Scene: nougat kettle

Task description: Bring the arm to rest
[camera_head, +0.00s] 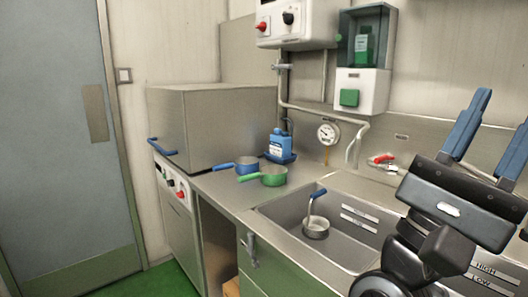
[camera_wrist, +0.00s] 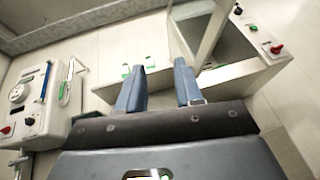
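My gripper (camera_head: 494,130) is at the right of the head view, raised above the right part of the counter. Its two blue fingers point upward and stand apart, with nothing between them. In the wrist view my gripper (camera_wrist: 160,85) also shows its two blue fingers spread, with an empty gap. The wrist camera looks over them at wall-mounted units. My arm hides part of the counter and the sink's right side.
A steel sink (camera_head: 275,213) holds a small pot with a blue handle (camera_head: 316,228). A dispenser (camera_head: 361,92) and a red-handled tap (camera_head: 382,159) are behind.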

